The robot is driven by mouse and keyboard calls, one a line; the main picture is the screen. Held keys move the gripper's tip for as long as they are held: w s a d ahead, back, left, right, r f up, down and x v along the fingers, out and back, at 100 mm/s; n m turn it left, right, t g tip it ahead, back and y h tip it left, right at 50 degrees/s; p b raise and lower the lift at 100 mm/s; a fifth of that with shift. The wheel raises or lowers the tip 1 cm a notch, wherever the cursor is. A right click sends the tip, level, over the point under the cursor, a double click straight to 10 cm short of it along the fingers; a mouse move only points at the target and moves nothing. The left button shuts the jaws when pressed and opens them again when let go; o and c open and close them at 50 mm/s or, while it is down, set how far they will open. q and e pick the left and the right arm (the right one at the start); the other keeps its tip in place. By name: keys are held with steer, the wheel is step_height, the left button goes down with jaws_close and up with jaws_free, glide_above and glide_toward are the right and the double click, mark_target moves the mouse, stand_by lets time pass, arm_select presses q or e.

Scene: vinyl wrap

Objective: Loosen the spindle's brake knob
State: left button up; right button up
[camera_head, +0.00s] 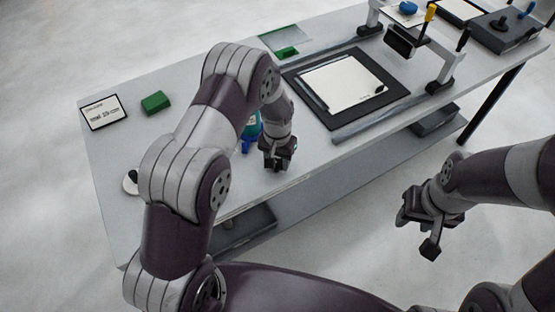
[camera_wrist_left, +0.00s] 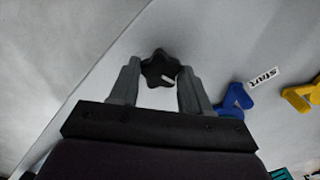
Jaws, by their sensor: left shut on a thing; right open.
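My left gripper (camera_head: 278,160) is near the front edge of the table, pointing down. The left wrist view shows its two fingers (camera_wrist_left: 158,88) shut on the black star-shaped brake knob (camera_wrist_left: 158,66), which has a short white mark on its face. The knob sits between the fingertips, above the pale table top. In the head view the gripper and arm hide the knob. The spindle itself cannot be made out. My right gripper (camera_head: 424,222) is open and empty, off the table's front side at the right.
In the left wrist view a blue piece (camera_wrist_left: 236,100), a START label (camera_wrist_left: 264,76) and a yellow piece (camera_wrist_left: 302,94) lie right of the knob. A black mat (camera_head: 312,107) with a white sheet, a green block (camera_head: 156,102) and a printed card (camera_head: 103,113) are on the table.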

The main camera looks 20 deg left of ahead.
arm_select(q)
steer(key=n, duration=0.5)
steer(key=shift+n+b, duration=0.3)
steer(key=shift+b, duration=0.1)
steer(key=n, duration=0.5)
steer(key=shift+b, duration=0.3)
steer(key=n, duration=0.5)
steer(key=shift+n, duration=0.4)
steer(key=shift+r+n+b, duration=0.1)
steer(key=shift+n+b, duration=0.2)
steer(key=shift+n, duration=1.9)
steer(key=shift+w, duration=0.1)
steer(key=o, duration=1)
steer(key=shift+o, duration=0.2)
